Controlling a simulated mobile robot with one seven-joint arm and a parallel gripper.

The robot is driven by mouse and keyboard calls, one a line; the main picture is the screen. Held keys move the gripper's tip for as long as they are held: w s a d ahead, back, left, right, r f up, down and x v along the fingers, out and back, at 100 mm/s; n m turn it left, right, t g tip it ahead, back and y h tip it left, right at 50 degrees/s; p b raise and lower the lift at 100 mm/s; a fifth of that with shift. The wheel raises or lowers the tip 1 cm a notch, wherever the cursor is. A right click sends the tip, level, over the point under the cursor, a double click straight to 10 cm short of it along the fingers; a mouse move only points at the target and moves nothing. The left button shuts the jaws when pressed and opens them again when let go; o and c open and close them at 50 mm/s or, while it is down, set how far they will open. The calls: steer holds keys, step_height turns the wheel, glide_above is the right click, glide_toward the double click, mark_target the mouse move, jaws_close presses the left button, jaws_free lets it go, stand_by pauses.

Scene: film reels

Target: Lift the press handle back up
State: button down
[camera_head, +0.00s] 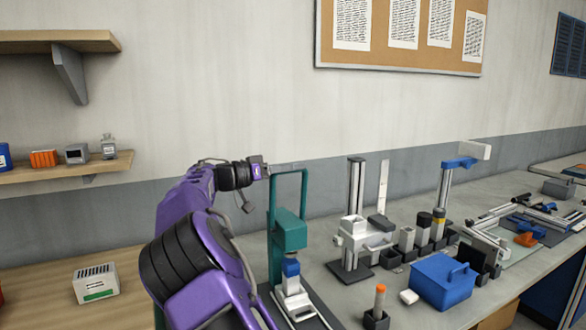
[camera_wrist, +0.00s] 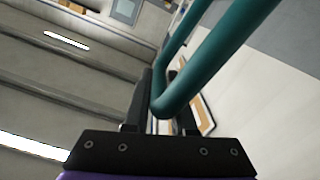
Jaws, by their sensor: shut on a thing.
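The press (camera_head: 290,232) is a teal frame on a dark base at the middle front of the head view. Its teal handle (camera_head: 305,205) is a tall loop standing upright above the press body. My gripper (camera_head: 268,172) is at the upper left corner of this loop. In the wrist view, the teal handle (camera_wrist: 215,55) runs between the two dark fingers of my gripper (camera_wrist: 160,105), which is shut on its bent end. A blue block (camera_head: 291,267) sits below the press body, over a white piece (camera_head: 296,302). The far side of the grip is hidden.
Right of the press stand a grey-white post device (camera_head: 353,235), several dark-topped cylinders, a blue box (camera_head: 443,282) and an orange-tipped holder (camera_head: 379,303). A white box (camera_head: 95,283) lies on the wooden surface at left. A shelf (camera_head: 75,172) is on the wall.

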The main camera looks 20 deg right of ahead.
steer(key=c, duration=0.9)
jaws_free()
steer(key=shift+w+a+f, duration=0.1)
steer(key=shift+w+f, duration=0.1)
steer(key=shift+f, duration=0.3)
steer(key=shift+o, duration=0.6)
steer(key=shift+r, duration=0.2)
steer(key=s+a, duration=0.2)
steer(key=a, duration=1.5)
steer(key=shift+s+a, duration=0.1)
